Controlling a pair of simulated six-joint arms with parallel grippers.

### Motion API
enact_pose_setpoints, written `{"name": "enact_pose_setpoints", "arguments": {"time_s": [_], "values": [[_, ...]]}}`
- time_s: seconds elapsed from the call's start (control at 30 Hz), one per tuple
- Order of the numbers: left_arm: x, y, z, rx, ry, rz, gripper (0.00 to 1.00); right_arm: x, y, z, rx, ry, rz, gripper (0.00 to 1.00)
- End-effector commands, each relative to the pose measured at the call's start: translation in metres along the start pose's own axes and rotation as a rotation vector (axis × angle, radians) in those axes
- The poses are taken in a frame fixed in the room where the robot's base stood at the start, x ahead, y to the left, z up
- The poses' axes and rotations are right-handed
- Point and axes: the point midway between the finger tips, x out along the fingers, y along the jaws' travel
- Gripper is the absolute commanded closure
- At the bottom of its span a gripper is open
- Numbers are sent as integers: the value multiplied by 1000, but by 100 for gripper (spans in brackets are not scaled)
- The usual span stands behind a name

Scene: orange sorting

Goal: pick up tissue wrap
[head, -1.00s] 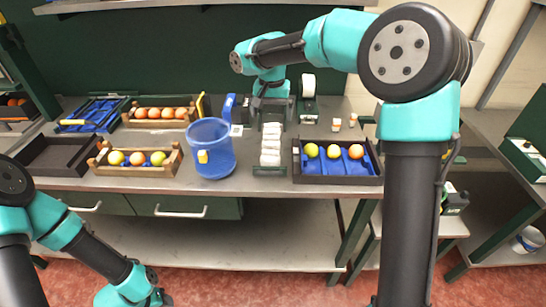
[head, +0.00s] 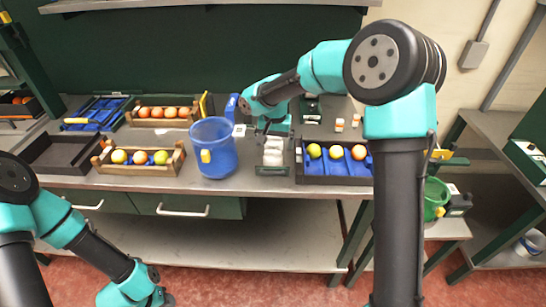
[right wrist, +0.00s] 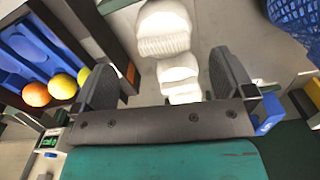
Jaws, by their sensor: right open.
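The white tissue wraps (head: 273,150) sit in a row in a narrow dark green holder (head: 273,170) at the front of the bench, between the blue bin and the tray of fruit. My right gripper (head: 273,133) is over the back end of the row and partly hides it. In the right wrist view the open jaws of my right gripper (right wrist: 166,78) stand to either side of the wraps (right wrist: 180,70), with nothing held. I cannot tell how high the jaws are above them. My left arm is at the lower left, with its gripper out of the picture.
A blue bin (head: 214,160) stands close left of the holder. A dark tray with blue inserts (head: 298,168) and several fruits is close on its right. Wooden crates (head: 175,167) of fruit and an empty dark tray (head: 60,140) lie farther left. A green bucket (head: 436,198) is at right.

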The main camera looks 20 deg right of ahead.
Motion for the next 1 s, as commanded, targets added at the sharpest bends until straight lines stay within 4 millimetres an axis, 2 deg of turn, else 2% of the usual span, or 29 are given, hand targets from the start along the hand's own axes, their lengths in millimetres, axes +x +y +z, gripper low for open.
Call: {"name": "enact_pose_setpoints", "arguments": {"time_s": [0.1,0.5,0.83,1.0], "values": [[0,0,0,0,0,0,61,9,0,0,0,-1,1,0],[0,0,0,0,0,0,61,13,0,0,0,-1,0,0],[0,0,0,0,0,0,61,53,-4,2,0,-3,2,0],[0,0,0,0,0,0,61,62,-5,2,0,-1,-1,0]]}}
